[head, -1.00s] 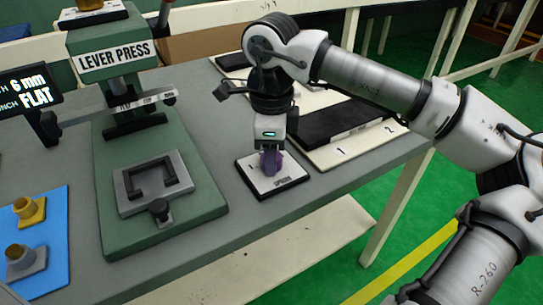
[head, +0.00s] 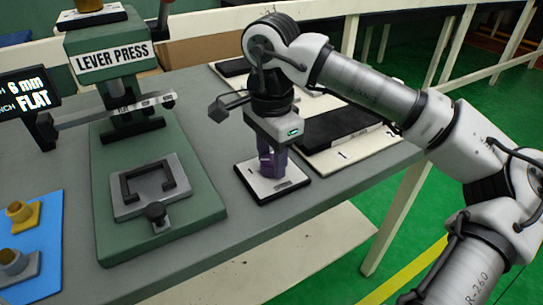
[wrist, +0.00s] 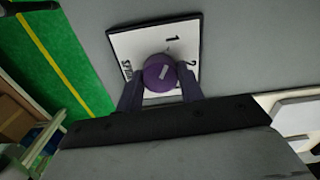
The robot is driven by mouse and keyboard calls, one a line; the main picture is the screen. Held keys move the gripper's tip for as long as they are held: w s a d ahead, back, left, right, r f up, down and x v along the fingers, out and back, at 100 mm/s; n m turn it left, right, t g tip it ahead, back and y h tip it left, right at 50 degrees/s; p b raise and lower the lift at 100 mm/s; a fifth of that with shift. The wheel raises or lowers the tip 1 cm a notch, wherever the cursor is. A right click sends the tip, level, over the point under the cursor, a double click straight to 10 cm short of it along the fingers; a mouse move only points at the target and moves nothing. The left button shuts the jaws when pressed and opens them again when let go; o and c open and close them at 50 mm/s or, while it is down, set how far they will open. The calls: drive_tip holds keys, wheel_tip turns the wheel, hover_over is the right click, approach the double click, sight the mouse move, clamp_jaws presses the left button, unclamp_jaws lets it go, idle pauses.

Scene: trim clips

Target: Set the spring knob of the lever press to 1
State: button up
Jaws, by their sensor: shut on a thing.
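The spring knob (wrist: 160,73) is a round purple knob on a small white plate with a dark edge (head: 256,188). In the wrist view the plate (wrist: 124,44) carries a "1" beyond the knob, a "2" to its right and lettering at its left. A short, slanted light mark shows on the knob's top; I cannot tell which number it points to. My gripper (head: 271,163) is directly above the plate, pointing down. In the wrist view its purple fingers (wrist: 160,90) are shut on the knob from both sides. The green lever press (head: 110,50) stands left of the plate.
A display (head: 28,93) reads "6 mm" and "FLAT". A blue mat (head: 50,225) with small fixtures lies at far left. A black slab (head: 335,124) and a white board marked 1 and 2 (head: 325,158) lie right of the plate. The table's front edge is close.

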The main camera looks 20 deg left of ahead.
sight(271, 160)
idle(0.4)
drive_tip(key=o, duration=1)
wheel_tip(271, 160, up, 14)
drive_tip(key=shift+f+p, duration=0.1)
drive_tip(key=shift+p, duration=0.4)
